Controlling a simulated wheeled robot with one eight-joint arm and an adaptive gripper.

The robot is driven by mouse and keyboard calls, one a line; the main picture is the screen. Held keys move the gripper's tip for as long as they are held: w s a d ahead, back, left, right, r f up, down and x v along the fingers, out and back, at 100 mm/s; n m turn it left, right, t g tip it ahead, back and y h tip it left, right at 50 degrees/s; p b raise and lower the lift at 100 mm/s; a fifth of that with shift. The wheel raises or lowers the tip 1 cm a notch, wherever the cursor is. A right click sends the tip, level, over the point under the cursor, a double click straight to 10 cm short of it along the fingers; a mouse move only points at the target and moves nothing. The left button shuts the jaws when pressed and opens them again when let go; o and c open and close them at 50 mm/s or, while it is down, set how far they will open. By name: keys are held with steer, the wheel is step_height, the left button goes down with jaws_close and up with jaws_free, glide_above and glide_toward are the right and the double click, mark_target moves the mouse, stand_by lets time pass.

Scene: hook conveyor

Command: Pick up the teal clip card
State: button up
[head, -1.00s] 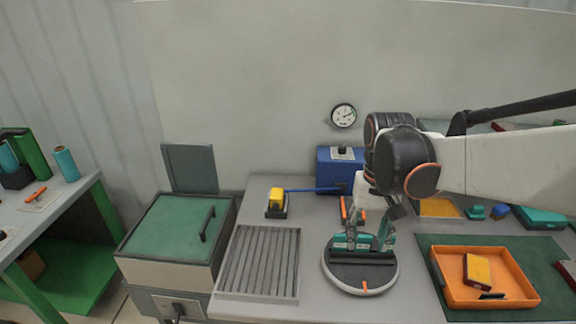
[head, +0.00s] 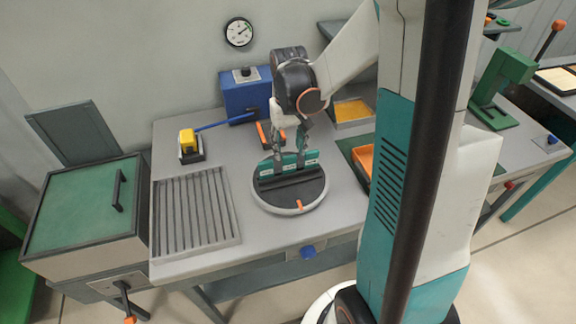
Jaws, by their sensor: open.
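The teal clip card (head: 289,163) stands on edge along a black bar on the round dark turntable-like dish (head: 296,206). Its face is teal with small pale marks. My gripper (head: 288,167) points down over the dish, with its jaws open and its fingertips at the card. The fingers cover parts of the card. I cannot tell whether they touch it.
A ribbed grey tray (head: 193,214) lies left of the dish. A blue box (head: 246,94), a yellow block (head: 188,142) and an orange-and-black item (head: 266,135) stand behind. My body hides much of the right side, including part of the orange tray (head: 362,162).

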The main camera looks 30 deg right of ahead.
mark_target(289, 157)
steer(key=shift+s+f+b, duration=0.15)
steer(key=shift+f+b, duration=0.85)
steer(key=shift+f, duration=2.25)
steer(key=c, duration=0.6)
